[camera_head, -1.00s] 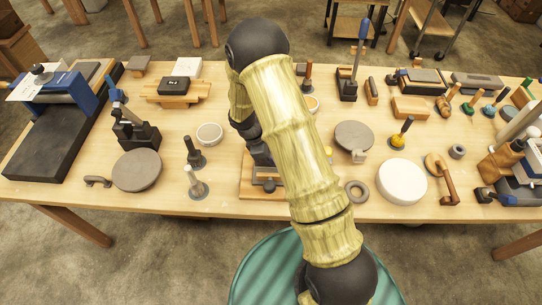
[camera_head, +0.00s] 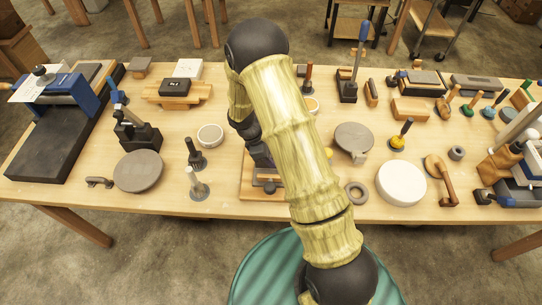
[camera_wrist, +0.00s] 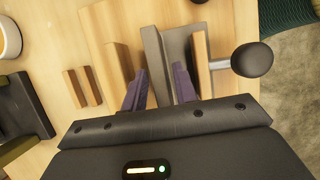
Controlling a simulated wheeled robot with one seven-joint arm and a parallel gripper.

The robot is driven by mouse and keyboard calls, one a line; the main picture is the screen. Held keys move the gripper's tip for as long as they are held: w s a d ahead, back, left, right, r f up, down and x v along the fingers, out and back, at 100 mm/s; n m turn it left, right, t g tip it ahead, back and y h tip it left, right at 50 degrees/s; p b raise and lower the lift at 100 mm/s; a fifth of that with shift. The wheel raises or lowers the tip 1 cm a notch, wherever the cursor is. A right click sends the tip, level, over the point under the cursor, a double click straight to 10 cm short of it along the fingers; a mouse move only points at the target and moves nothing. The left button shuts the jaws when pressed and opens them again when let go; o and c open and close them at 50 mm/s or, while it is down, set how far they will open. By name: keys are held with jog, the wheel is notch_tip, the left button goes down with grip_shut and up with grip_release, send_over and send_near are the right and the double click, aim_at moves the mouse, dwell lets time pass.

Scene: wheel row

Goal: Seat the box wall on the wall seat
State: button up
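In the wrist view, my gripper (camera_wrist: 159,80) points down, with a dark purple finger on each side of an upright grey slab that looks like the box wall (camera_wrist: 153,52). The slab fills the space between the fingers, which seem to touch both faces. Flat grey material (camera_wrist: 177,42) lies just right of it. Wooden blocks flank it left (camera_wrist: 119,62) and right (camera_wrist: 200,62) on a wooden base, apparently the wall seat. The slab's lower edge is hidden, so I cannot tell whether it rests. In the head view, my arm covers most of the wooden base (camera_head: 262,194).
A black knob (camera_wrist: 252,59) sticks out right of the right block. Two small wooden strips (camera_wrist: 82,88) lie to the left. In the head view, a grey ring (camera_head: 357,192), a white disc (camera_head: 402,183) and dark upright tools (camera_head: 196,155) stand close around the base.

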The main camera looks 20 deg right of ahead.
jog(key=shift+p+v, duration=0.95)
jog(key=shift+v, duration=0.3)
jog(key=o, duration=0.5)
jog(key=shift+o, duration=0.5)
jog(key=o, duration=1)
jog(key=shift+c, duration=0.2)
